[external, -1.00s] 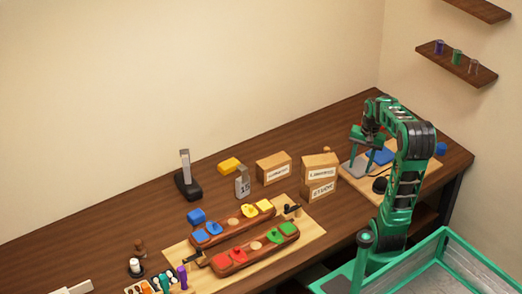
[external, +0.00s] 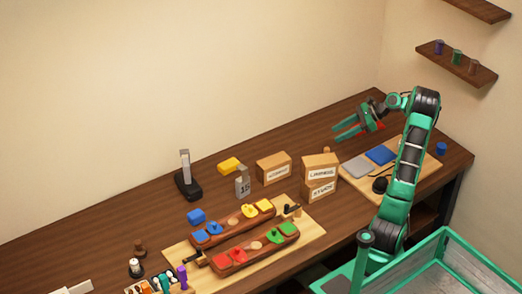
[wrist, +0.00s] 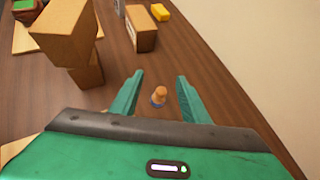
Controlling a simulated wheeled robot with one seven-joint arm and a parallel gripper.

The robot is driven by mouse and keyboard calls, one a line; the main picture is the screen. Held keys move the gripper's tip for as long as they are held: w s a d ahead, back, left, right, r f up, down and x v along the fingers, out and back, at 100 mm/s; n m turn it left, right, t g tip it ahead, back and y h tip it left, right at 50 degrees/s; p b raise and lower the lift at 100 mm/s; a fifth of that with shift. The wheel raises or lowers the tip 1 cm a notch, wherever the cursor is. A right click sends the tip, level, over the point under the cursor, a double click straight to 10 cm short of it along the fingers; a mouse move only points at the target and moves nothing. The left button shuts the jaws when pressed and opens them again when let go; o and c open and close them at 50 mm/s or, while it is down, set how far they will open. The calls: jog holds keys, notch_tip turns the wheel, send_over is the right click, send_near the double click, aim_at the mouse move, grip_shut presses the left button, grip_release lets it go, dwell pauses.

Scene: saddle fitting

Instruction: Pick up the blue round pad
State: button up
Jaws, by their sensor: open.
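Two blue pads sit at the left end of the rear reddish-brown wooden piece (external: 235,223). The left blue pad (external: 200,236) looks rounder than the right blue pad (external: 214,228), but they are too small to be sure of their shapes. My gripper (external: 336,133) is open and empty, raised over the right part of the table and pointing left, well away from both pads. In the wrist view, its two green fingers (wrist: 160,76) are spread apart. A small orange-topped peg (wrist: 159,94) shows between them on the table below. No blue pad is seen in the wrist view.
Stacked labelled boxes (external: 320,168) and a single box (external: 273,168) stand between my gripper and the wooden pieces.

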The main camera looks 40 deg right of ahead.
jog(key=d+m, duration=0.1)
send_near(328, 149)
jog(key=a+f, duration=0.1)
jog(key=w+a+f, duration=0.1)
jog(key=shift+w+a+f+t+y, duration=0.15)
jog(key=shift+a+f+t+y, duration=0.15)
jog(key=shift+t+y, duration=0.1)
jog(key=x, duration=0.5)
jog(key=shift+w+a+f, duration=0.1)
jog(key=shift+w+f, duration=0.05)
jog(key=shift+f, duration=0.05)
jog(key=shift+w+d+x, duration=0.15)
jog(key=shift+x, duration=1.15)
jog(key=shift+w+d+x, duration=0.1)
jog(key=shift+w+x, duration=0.05)
jog(key=shift+x, duration=1.15)
jog(key=shift+f, duration=0.1)
jog(key=shift+c, duration=0.4)
grip_shut()
